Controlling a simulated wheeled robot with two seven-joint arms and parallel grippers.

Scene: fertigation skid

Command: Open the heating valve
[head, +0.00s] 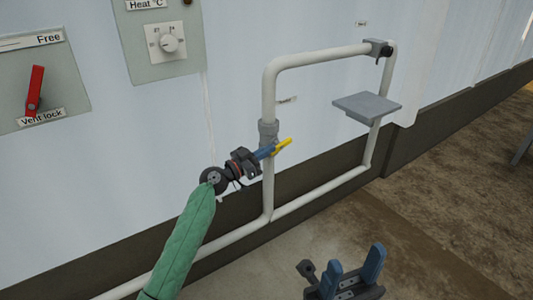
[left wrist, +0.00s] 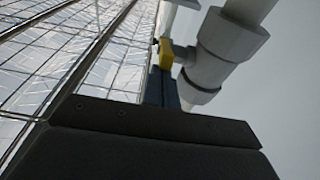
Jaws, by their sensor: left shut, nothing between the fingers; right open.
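The valve is a grey body (head: 268,133) on the white upright pipe, with a yellow lever (head: 283,145) that points right and slightly up. My left gripper (head: 266,152) comes in from the left, and its blue fingers are shut with nothing between them. Its fingertips are right at the lever's near end; I cannot tell whether they touch it. In the left wrist view the blue fingertips (left wrist: 162,86) lie just below the yellow lever (left wrist: 168,52), beside the grey valve body (left wrist: 205,65). My right gripper (head: 358,268) is open and empty, low at the bottom.
A white pipe loop (head: 318,57) stands off the wall, with a small grey shelf (head: 367,105) at its right side. A heat dial (head: 169,43) and a red vent lock lever (head: 35,90) are on wall panels to the left. Bare floor (head: 430,190) lies at the right.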

